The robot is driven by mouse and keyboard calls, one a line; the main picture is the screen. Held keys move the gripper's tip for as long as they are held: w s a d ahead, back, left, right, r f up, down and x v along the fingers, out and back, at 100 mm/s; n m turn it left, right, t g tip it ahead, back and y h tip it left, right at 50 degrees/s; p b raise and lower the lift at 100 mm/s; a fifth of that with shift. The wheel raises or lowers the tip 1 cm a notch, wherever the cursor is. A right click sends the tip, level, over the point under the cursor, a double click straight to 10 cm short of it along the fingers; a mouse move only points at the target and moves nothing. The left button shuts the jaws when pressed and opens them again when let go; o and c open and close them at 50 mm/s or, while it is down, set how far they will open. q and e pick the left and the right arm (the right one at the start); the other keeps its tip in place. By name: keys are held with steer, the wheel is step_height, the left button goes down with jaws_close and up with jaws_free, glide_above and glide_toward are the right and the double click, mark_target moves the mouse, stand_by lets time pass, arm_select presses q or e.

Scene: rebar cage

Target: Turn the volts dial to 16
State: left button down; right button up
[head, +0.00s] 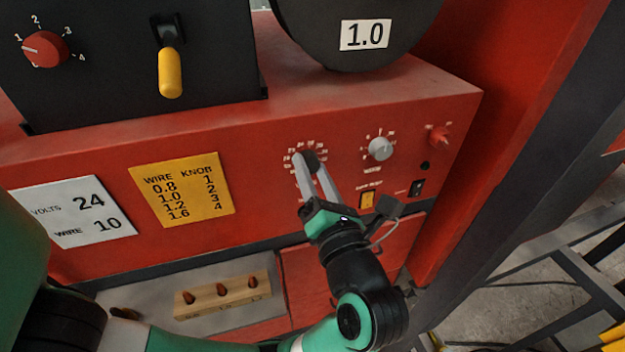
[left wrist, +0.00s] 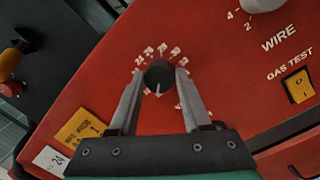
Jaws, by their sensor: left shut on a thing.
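The volts dial is a small dark round knob (head: 310,160) on the red front panel, ringed by small white numbers. In the left wrist view the knob (left wrist: 159,75) shows a pale pointer line aimed down toward the gripper. My left gripper (head: 306,164) comes from below, its two grey fingers on either side of the knob and closed on it. In the left wrist view the fingers of the gripper (left wrist: 161,80) flank the knob. The numbers are too small to read surely. My right gripper is not in view.
A white card (head: 75,212) reads VOLTS 24, WIRE 10. A yellow card (head: 182,190) lists wire and knob numbers. Right of the volts dial are a grey wire dial (head: 380,149), a red plug (head: 438,136) and a yellow switch (head: 367,199). A wooden block (head: 222,296) lies below.

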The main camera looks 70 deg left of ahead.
arm_select(q)
steer(key=shift+n, duration=0.5)
steer(key=shift+c, duration=1.8)
jaws_free()
steer(key=shift+d+b, duration=0.1)
steer(key=shift+b, duration=0.2)
steer(key=d+f+b, duration=0.1)
steer(key=d, duration=1)
steer(key=shift+s+d, duration=0.2)
